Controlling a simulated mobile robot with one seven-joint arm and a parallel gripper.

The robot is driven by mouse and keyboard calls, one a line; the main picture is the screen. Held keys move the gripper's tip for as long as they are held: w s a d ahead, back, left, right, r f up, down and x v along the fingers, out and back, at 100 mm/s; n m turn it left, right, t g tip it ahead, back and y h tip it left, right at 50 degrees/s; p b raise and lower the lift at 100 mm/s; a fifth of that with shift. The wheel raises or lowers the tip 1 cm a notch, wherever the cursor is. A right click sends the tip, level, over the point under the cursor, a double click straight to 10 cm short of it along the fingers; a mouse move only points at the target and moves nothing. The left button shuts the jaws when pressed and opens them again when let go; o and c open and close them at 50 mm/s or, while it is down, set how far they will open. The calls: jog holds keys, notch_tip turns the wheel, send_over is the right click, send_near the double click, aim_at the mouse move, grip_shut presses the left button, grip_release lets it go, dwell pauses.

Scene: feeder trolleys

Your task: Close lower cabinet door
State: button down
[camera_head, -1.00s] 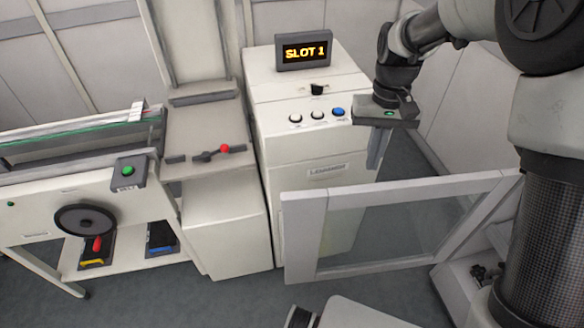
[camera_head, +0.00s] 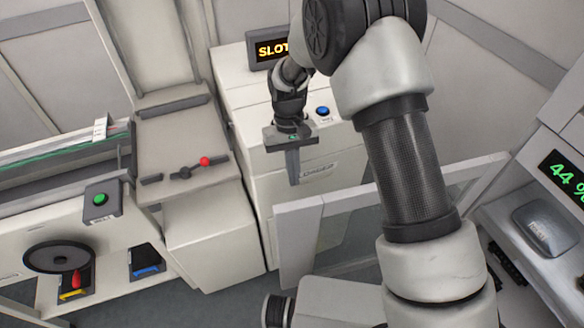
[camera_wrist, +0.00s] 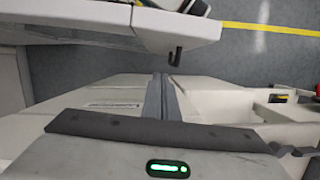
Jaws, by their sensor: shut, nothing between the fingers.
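The lower cabinet door (camera_head: 298,236) is a pale frame with a clear pane. It stands open, swung out across the floor in front of the white cabinet (camera_head: 262,166) with the slot display. My arm hides its middle and part of its right side. My gripper (camera_head: 293,182) points down with its fingers together and empty. In the picture it is just above the door's top left part; contact cannot be told. The shut fingers (camera_wrist: 160,84) also show in the wrist view.
A slot display (camera_head: 272,48) and a blue button (camera_head: 322,111) are on the white cabinet. A bench with a dark handwheel (camera_head: 58,257) and a red-knobbed lever (camera_head: 204,161) stand left. At right is a unit with a green percentage display (camera_head: 566,178).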

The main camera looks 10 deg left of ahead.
aim_at(298, 202)
jog(key=s+f, duration=0.1)
jog(key=s+d+f, duration=0.1)
jog(key=s+f, duration=0.1)
jog(key=s+d+f+p, duration=0.1)
jog(key=f, duration=0.1)
jog(key=shift+s+d+f, duration=0.1)
jog(key=shift+s, duration=0.3)
